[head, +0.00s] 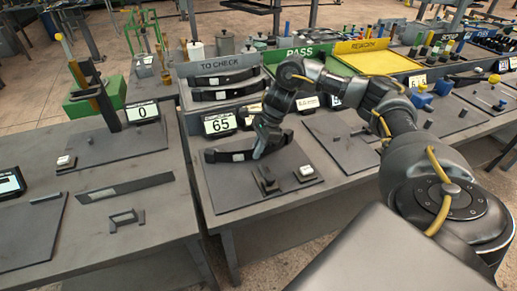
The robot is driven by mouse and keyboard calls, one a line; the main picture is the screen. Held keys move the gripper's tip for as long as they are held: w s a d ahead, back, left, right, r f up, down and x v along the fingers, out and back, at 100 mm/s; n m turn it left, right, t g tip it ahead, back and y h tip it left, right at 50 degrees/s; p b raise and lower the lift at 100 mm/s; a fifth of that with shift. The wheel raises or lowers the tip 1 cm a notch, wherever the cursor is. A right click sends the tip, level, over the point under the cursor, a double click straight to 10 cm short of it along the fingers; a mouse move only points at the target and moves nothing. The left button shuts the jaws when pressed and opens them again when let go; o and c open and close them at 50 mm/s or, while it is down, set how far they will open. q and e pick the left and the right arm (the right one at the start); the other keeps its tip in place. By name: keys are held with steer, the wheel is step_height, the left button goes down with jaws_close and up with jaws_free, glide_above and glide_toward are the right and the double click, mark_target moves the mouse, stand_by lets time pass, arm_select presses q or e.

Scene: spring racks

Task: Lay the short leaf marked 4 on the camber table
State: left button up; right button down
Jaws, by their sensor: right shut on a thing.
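A short dark curved leaf (232,156) with a pale label lies low over the plate (229,190) of the station whose display (219,124) reads 65. I take this station to be the camber table. My right gripper (259,153) comes down on the leaf from above and is shut on it right of its label. The fingertips are partly hidden. The mark on the label is too small to read. I cannot tell whether the leaf touches the plate. My left gripper is not in view.
The TO CHECK rack (219,65) behind holds more dark leaves (223,92). A green PASS bin (303,52) and a yellow REWORK bin (385,63) stand further right. Small fixtures (306,173) stand at the plate's front. A station reading 0 (142,112) is at left.

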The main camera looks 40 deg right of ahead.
steer(key=c, duration=1.5)
jaws_free()
steer(key=shift+o, duration=0.8)
steer(key=shift+f, duration=0.2)
steer(key=o, duration=0.4)
steer(key=shift+r, duration=0.1)
steer(key=shift+r+p, duration=2.85)
steer(key=shift+r, duration=1.2)
steer(key=shift+f, duration=0.1)
